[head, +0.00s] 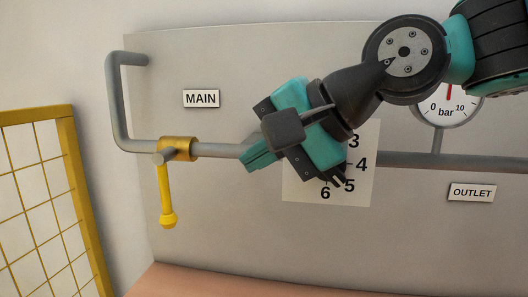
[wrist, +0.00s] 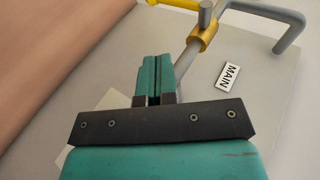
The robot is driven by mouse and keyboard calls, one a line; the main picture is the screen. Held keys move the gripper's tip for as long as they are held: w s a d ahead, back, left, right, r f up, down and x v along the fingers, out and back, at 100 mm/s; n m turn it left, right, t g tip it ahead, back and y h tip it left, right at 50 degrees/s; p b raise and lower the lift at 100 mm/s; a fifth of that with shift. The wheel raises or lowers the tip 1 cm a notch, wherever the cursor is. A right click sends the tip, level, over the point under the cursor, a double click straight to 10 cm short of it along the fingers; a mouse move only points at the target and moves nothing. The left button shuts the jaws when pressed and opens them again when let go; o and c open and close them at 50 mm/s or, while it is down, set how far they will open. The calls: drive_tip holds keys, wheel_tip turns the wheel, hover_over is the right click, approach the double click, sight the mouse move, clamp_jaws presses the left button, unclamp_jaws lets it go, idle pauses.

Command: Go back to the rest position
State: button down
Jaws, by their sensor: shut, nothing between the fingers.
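My gripper (head: 258,157) is teal and black and reaches in from the upper right in the head view, in front of the wall panel. In the wrist view its two teal fingers (wrist: 155,78) are together with nothing between them. In the head view the fingers point left toward the brass valve body (head: 179,148) and overlap the grey pipe in the picture. The valve's yellow handle (head: 167,195) hangs straight down. The fingers appear apart from the valve. My gripper and arm hide part of the numbered white plate (head: 300,187), where 3, 4, 5 and 6 show.
A grey pipe (head: 123,105) bends along the panel (head: 225,235). A MAIN label (head: 201,99) is above the valve. A pressure gauge (head: 448,110) and OUTLET label (head: 472,192) are at right. A yellow mesh fence (head: 75,180) stands at left. A reddish-brown surface (head: 230,281) lies below.

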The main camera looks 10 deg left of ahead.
drive_tip(key=shift+s+d+r, duration=0.1)
drive_tip(key=shift+d+r, duration=0.15)
drive_tip(key=shift+d, duration=0.1)
drive_tip(key=s+d+f+n+g+h+p, duration=0.1)
drive_tip(key=s+d+f+n+h, duration=0.1)
drive_tip(key=s+d+f, duration=0.2)
drive_tip(key=s+d+f+n+g+h+p, duration=0.1)
drive_tip(key=s+d+f+n+h+p, duration=0.1)
drive_tip(key=d, duration=0.7)
drive_tip(key=s+d+f+n+g+h+p, duration=0.1)
drive_tip(key=s+d+f+n+h, duration=0.1)
drive_tip(key=s+d+f+n, duration=0.2)
drive_tip(key=s+d+f, duration=0.1)
drive_tip(key=d+f, duration=0.2)
drive_tip(key=shift+s+d+f, duration=0.2)
drive_tip(key=shift+s+d, duration=0.15)
drive_tip(key=shift+s, duration=0.05)
drive_tip(key=shift+a+n, duration=0.1)
drive_tip(key=shift+n, duration=0.2)
